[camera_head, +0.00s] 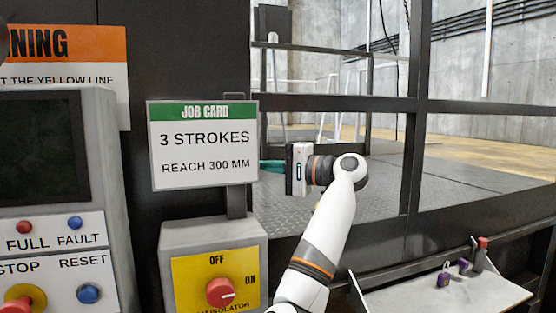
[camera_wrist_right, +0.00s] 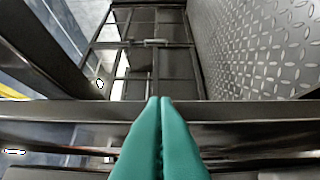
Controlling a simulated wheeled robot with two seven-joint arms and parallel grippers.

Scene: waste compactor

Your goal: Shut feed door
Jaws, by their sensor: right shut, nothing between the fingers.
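A black metal frame with open panes (camera_head: 415,150) fills the right half of the head view. I cannot tell for sure which part of it is the feed door. My right gripper (camera_head: 270,166) has green fingers and points left, just right of the job card. In the right wrist view its fingertips (camera_wrist_right: 160,100) are together and empty, in front of or over a dark horizontal bar (camera_wrist_right: 60,112). I cannot tell whether they touch the bar. My left gripper is not in view.
The job card (camera_head: 204,143) reads 3 strokes, reach 300 mm. Below it is a yellow isolator box with a red knob (camera_head: 220,292). A control panel (camera_head: 60,220) stands at left. A shelf (camera_head: 440,297) with small purple items is at lower right. Diamond plate (camera_wrist_right: 255,45) lies beyond the bar.

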